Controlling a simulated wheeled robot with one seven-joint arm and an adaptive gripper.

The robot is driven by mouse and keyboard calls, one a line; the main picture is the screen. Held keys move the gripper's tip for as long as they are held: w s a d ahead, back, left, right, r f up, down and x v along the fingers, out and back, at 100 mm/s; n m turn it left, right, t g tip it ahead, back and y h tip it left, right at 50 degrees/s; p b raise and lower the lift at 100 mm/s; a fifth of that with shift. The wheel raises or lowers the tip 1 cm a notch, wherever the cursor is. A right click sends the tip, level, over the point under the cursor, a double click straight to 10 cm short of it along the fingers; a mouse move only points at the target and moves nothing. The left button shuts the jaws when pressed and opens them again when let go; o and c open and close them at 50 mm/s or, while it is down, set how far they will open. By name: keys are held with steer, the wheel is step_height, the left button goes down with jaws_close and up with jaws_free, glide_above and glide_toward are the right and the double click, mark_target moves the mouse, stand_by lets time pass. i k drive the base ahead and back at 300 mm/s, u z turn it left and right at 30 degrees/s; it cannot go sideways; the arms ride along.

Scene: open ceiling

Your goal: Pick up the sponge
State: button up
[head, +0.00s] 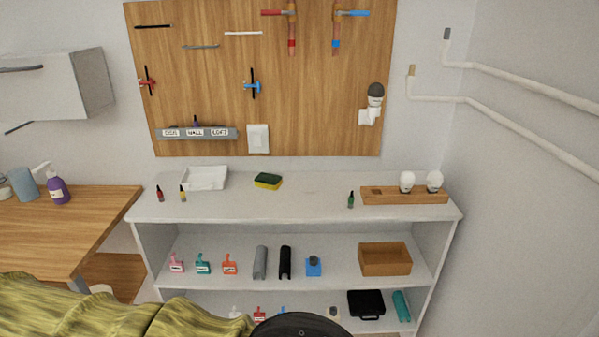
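The sponge (268,181) is yellow with a dark green top. It lies on the top of the white shelf unit (310,205), left of the middle and near the wall. Nothing touches it. My gripper is not clearly visible; a dark rounded part at the bottom edge of the head view looks like part of my own body.
A white tray (205,178) stands left of the sponge, with small red and yellow bottles (183,194) in front. A green bottle (351,200) and a wooden bulb holder (385,195) stand to the right. A yellow-green draped thing (90,310) fills the lower left.

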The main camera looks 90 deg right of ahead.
mark_target(264, 181)
steer(key=z, duration=1.65)
